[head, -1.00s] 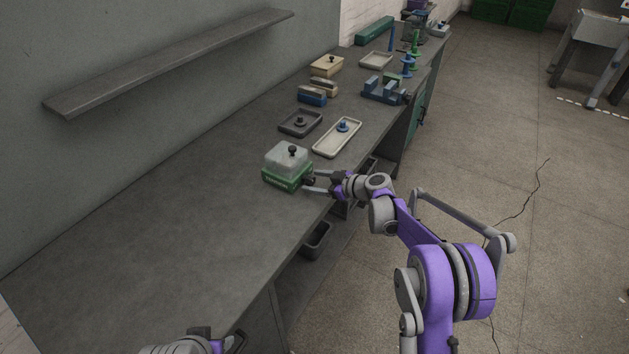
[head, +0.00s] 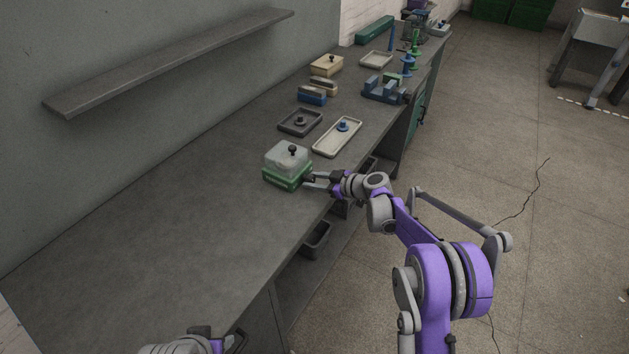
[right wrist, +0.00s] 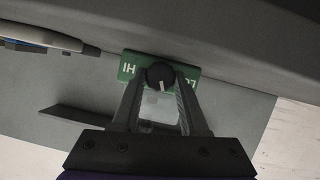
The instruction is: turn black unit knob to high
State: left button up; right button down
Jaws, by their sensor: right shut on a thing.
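A green unit (head: 285,179) with a clear lid and a black top knob stands near the front edge of the bench. A black dial knob (right wrist: 160,74) with a white pointer line sits on its green front face, where lettering is partly covered. The pointer line points down in the right wrist view. My right gripper (head: 312,180) is shut on this dial knob, one finger on each side; its fingers also show in the right wrist view (right wrist: 160,88). My left gripper (head: 222,342) is only partly in view at the bottom edge, and its fingers are unclear.
Behind the unit lie a dark tray (head: 301,123) and a pale tray (head: 326,148), each holding a small knobbed piece. A blue fixture (head: 383,93) stands farther back. The near bench top (head: 150,240) is clear. A wall shelf (head: 170,62) is at left.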

jog(key=shift+w+d+m+g+y, duration=0.1)
jog(key=shift+m+g+y, duration=0.5)
jog(key=shift+m, duration=0.5)
jog(key=shift+w+d+m+g+y+b, duration=0.1)
jog(key=shift+m+g+y+b, duration=0.35)
jog(key=shift+m, duration=0.75)
jog(key=shift+g, duration=0.25)
jog(key=shift+c, duration=2.1)
grip_release()
